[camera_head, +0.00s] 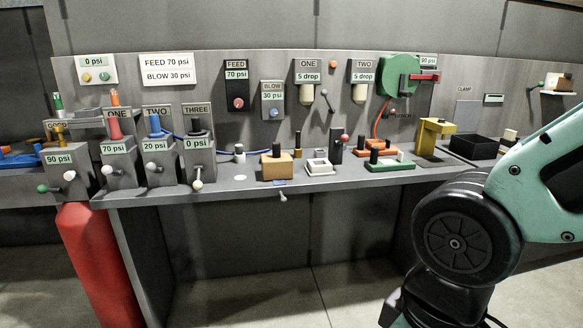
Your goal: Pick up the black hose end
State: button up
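A black upright piece (195,128) stands on top of the grey block marked THREE (200,165), which reads 0 psi. It looks like the black hose end, but it is small and I cannot be sure. A red hose end (114,124) stands on the block marked ONE, and a blue one (154,124) on the block marked TWO. My arm fills the right side of the head view, well apart from these blocks. My gripper is not in view.
The grey bench (240,190) holds a tan block (277,167), a white square frame (319,168), a green tray (388,167) and a yellow stand (434,138). A red cylinder (95,255) stands below the left end. A blue hose runs behind the blocks.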

aim_at(298, 151)
jog(key=i+j, duration=0.15)
jog(key=j, duration=0.2)
jog(key=i+j+z, duration=0.15)
jog(key=j, duration=0.2)
jog(key=i+j, duration=0.1)
jog(key=j, duration=0.25)
jog(key=i+j+z, duration=0.1)
jog(key=j, duration=0.3)
jog(key=i+j+u, duration=0.1)
jog(key=i, duration=0.25)
